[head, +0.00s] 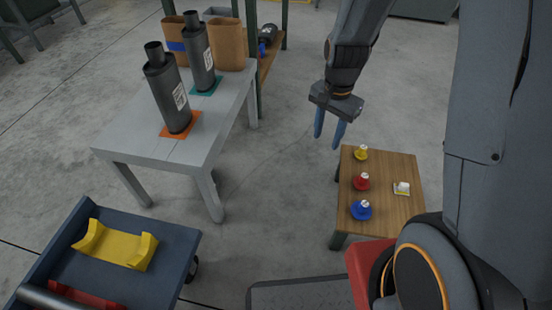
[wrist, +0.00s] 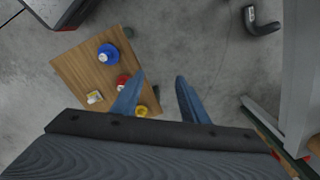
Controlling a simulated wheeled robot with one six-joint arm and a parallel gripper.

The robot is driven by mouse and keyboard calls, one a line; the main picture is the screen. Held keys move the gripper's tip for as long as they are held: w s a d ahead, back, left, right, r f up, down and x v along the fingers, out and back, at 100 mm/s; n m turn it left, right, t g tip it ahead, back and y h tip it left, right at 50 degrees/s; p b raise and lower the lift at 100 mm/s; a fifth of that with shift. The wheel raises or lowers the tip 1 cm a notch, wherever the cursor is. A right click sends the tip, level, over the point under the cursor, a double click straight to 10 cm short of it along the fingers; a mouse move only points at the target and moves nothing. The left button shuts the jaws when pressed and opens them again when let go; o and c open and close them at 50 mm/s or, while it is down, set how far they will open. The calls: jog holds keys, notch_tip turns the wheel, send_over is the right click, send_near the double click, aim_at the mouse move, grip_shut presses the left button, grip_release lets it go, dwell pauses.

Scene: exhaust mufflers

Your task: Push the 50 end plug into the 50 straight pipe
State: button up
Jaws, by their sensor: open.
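Yellow (head: 361,152), red (head: 362,182) and blue (head: 361,210) plugs with pale tops stand in a row on a small wooden table (head: 385,215). I cannot read which one is the 50 end plug. The blue (wrist: 108,53) and red plugs also show in the wrist view, with the yellow one partly behind a finger. My gripper (head: 328,141) is open and empty, above and to the left of the wooden table's far edge. A dark grey pipe (head: 62,301), cut off by the frame, lies at the lower left; I cannot tell if it is the 50 straight pipe.
A small whitish piece (head: 402,188) sits on the wooden table's right side. Two dark mufflers (head: 168,95) stand on orange and teal mats on the grey table (head: 130,155). A blue cart (head: 180,240) holds yellow and red cradles. Bare floor lies between the tables.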

jog(key=s+a+r+n, duration=0.7)
jog(key=s+a, duration=0.1)
jog(key=s, duration=0.2)
jog(key=s+a+r+n, duration=0.8)
jog(key=s, duration=0.3)
jog(key=shift+a, duration=0.25)
jog(key=shift+r, duration=0.1)
jog(key=d+r+m+p, duration=0.5)
jog(key=d+r+p, duration=1.1)
jog(key=r+p, duration=0.5)
jog(key=s+p, duration=0.1)
jog(key=p, duration=0.3)
jog(key=shift+d+m, duration=0.4)
